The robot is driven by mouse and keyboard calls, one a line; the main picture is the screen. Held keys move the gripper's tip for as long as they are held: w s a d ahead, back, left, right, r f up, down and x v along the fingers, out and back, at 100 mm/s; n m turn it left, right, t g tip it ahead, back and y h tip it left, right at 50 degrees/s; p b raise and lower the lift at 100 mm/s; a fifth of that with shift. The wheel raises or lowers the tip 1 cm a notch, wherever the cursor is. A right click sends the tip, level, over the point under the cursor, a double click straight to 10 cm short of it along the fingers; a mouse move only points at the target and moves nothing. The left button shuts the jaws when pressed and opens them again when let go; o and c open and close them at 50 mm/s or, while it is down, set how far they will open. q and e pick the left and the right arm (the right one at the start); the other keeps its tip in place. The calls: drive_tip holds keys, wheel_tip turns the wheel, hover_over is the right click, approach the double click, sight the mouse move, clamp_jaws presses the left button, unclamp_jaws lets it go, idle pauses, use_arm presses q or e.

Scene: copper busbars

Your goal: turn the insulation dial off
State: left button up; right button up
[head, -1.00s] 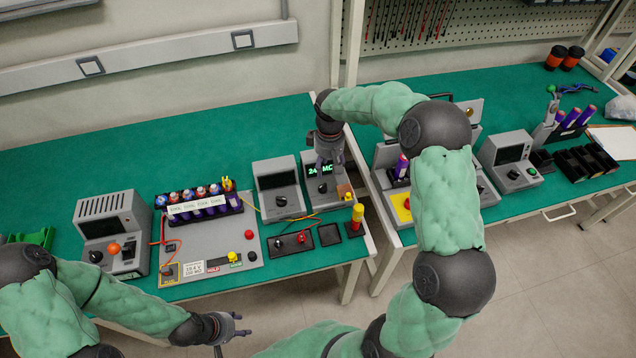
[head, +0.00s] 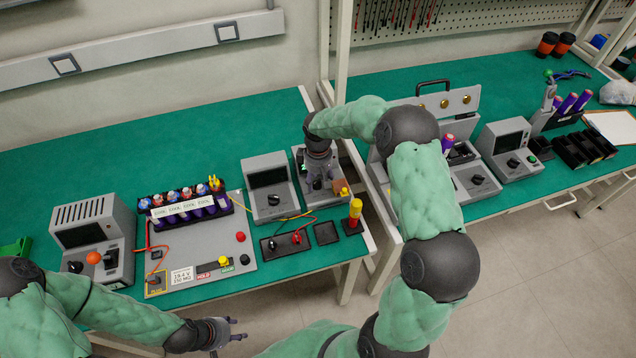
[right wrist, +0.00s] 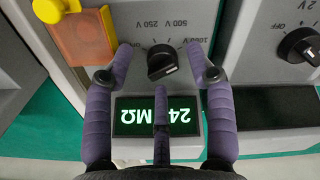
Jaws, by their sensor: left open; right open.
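The insulation tester (head: 305,163) is a grey box with a lit display and a black dial. In the right wrist view the dial (right wrist: 162,62) appears upside down under voltage labels, and the green-lit display (right wrist: 185,116) shows "24" and "MΩ", partly hidden by a finger. My right gripper (right wrist: 160,52) is open, with its purple fingers on either side of the dial; contact cannot be told. In the head view my right gripper (head: 322,183) covers most of the tester's front. My left gripper (head: 240,330) is open and empty in front of the table edge.
A similar grey meter (head: 268,188) stands close to the tester's left. A yellow button and orange block (right wrist: 88,32) sit beside the dial. A red-yellow post (head: 354,213) and black trays (head: 326,234) stand in front.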

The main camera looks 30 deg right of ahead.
drive_tip(key=shift+f, duration=0.5)
drive_tip(key=c, duration=1.1)
